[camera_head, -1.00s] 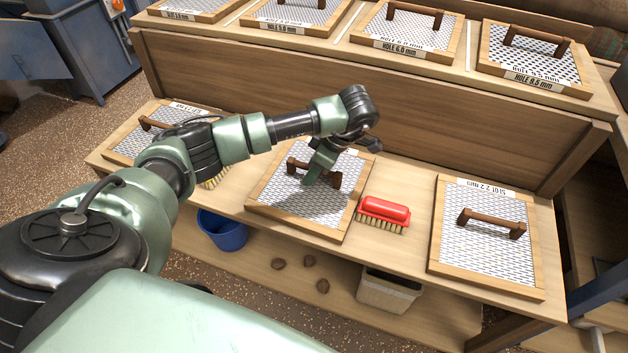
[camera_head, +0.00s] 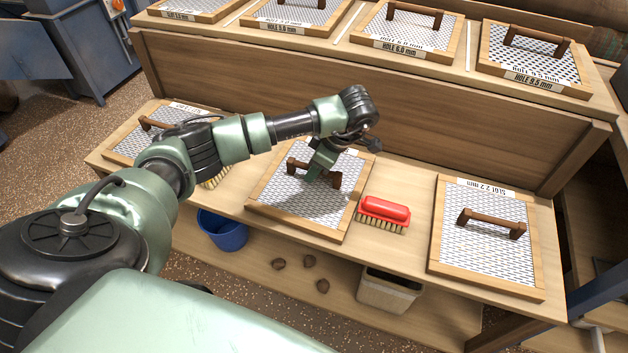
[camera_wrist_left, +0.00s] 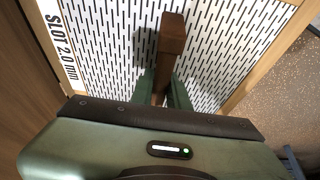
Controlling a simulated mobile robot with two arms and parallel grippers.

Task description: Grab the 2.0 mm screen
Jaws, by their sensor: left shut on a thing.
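The 2.0 mm screen (camera_head: 300,207) is a wood-framed slotted metal sheet with a brown handle, lying on the lower shelf in the middle. Its label "SLOT 2.0 mm" (camera_wrist_left: 60,45) reads in the left wrist view. My left gripper (camera_head: 314,174) is at the screen's handle, shut on it. In the left wrist view its two green fingers stand on either side of the brown handle bar (camera_wrist_left: 168,55). The screen appears to rest flat on the shelf. The label is mostly hidden by my arm in the head view. My right gripper is not in view.
A red brush (camera_head: 384,212) lies just right of the screen. The 2.2 mm slot screen (camera_head: 488,240) is further right, and another screen (camera_head: 150,135) is at the left. More screens stand on the upper shelf (camera_head: 330,75). A blue bucket (camera_head: 222,230) and a bin (camera_head: 388,290) are below.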

